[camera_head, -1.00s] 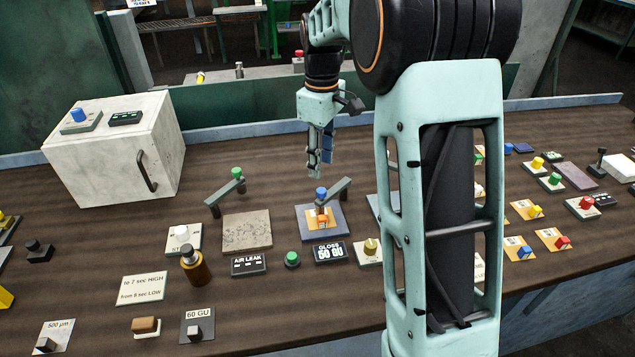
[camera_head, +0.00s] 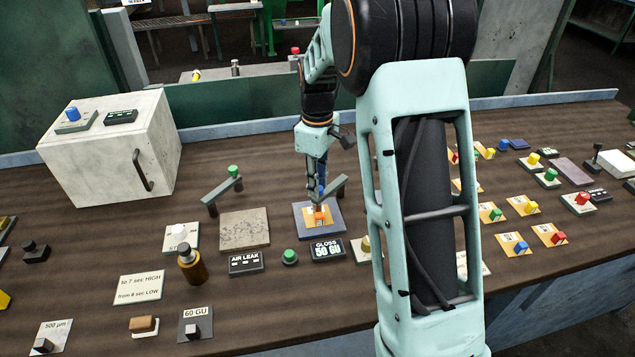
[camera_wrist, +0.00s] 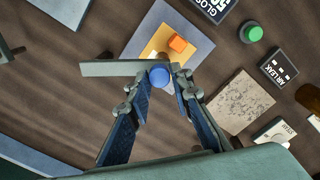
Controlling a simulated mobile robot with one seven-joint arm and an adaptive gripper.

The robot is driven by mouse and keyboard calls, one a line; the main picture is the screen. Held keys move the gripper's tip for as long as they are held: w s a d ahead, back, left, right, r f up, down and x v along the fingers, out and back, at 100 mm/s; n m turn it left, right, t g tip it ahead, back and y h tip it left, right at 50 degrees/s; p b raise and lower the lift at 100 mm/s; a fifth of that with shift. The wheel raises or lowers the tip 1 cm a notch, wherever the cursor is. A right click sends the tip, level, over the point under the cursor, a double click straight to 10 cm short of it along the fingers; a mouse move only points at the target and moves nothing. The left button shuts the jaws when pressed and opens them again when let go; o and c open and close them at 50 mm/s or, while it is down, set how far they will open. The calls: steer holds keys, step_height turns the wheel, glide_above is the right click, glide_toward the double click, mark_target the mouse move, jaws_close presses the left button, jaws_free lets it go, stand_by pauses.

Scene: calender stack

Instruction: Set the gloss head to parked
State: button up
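The gloss head is a grey swing arm (camera_head: 338,185) with a blue knob (camera_wrist: 159,75) on its end. It reaches over a blue-grey pad (camera_head: 335,229) holding a yellow-orange card and an orange block (camera_head: 320,215). The wrist view shows the orange block (camera_wrist: 178,43) just beyond the knob. My gripper (camera_wrist: 162,82) is open, with its two fingers on either side of the knob; I cannot tell whether they touch it. In the head view my gripper (camera_head: 318,190) is low at the knob end and mostly hides the knob. The GLOSS display (camera_head: 327,250) is in front of the pad.
A similar arm with a green knob (camera_head: 233,171) stands left, beside a speckled plate (camera_head: 245,230). A green button (camera_head: 289,257), an AIR LEAK display (camera_head: 245,263) and a brown bottle (camera_head: 193,265) are in front. My arm hides part of the bench to the right.

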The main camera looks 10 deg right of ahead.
jaws_close()
steer(key=shift+w+a, duration=0.1)
steer(key=shift+w, duration=0.05)
steer(key=w+d+m+p, duration=0.1)
steer(key=w+m+p, duration=0.4)
steer(key=w+m, duration=0.7)
steer(key=shift+m+p, duration=0.35)
steer(key=shift+m, duration=1.75)
steer(key=shift+d+r, duration=0.1)
steer(key=o, duration=0.6)
jaws_free()
steer(key=shift+c, duration=0.2)
